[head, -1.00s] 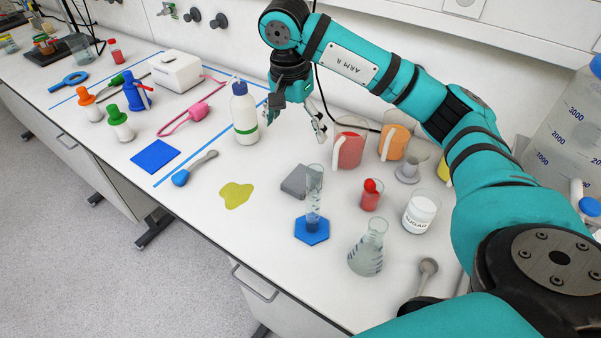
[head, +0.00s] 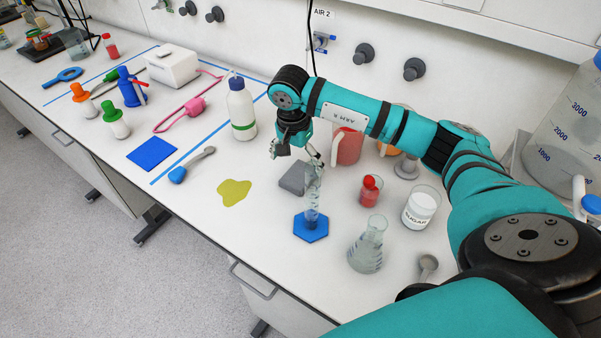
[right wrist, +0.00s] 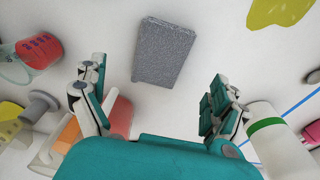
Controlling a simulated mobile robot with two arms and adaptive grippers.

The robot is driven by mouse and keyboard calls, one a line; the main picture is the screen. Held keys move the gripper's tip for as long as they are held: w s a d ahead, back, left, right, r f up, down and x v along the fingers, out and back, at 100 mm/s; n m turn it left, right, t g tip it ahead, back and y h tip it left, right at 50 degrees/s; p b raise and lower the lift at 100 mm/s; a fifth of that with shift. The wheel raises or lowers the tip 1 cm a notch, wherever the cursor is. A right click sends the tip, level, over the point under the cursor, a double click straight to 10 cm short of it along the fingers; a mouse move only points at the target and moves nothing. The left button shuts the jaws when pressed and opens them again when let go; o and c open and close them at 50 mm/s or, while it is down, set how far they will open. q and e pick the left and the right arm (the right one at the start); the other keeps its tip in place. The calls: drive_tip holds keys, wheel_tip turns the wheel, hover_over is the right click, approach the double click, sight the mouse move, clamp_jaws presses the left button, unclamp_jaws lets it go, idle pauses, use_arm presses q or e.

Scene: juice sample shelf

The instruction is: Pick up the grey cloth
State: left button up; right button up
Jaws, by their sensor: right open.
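The grey cloth (head: 293,179) lies flat on the white bench, just behind the glass cylinder with the blue hexagonal base. In the right wrist view the cloth (right wrist: 164,52) is a grey speckled rectangle, ahead of and between my open fingers. My right gripper (head: 296,158) is open and empty above the bench, near the back edge of the cloth. Its two fingers also show apart in the right wrist view (right wrist: 155,108). The gripper does not appear to touch the cloth. My left gripper is not in view.
The measuring cylinder (head: 312,200) stands close in front of the cloth. A white bottle with a green band (head: 242,112) stands to the left. A yellow-green spill (head: 233,192) lies left of the cloth. A red-filled beaker (head: 347,147), sugar jar (head: 422,208) and flask (head: 367,247) stand right.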

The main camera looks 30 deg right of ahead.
sight(300, 174)
drive_tip(key=shift+f+p, duration=0.4)
drive_tip(key=shift+f, duration=0.05)
drive_tip(key=f+p, duration=0.1)
drive_tip(key=f, duration=0.2)
drive_tip(key=shift+w+d+f+p, duration=0.1)
drive_tip(key=shift+d+f+p, duration=0.2)
drive_tip(key=shift+d+p, duration=0.1)
drive_tip(key=shift+d+f, duration=0.1)
drive_tip(key=shift+f, duration=0.35)
drive_tip(key=shift+w, duration=0.1)
drive_tip(key=shift+c, duration=0.3)
drive_tip(key=c, duration=1.1)
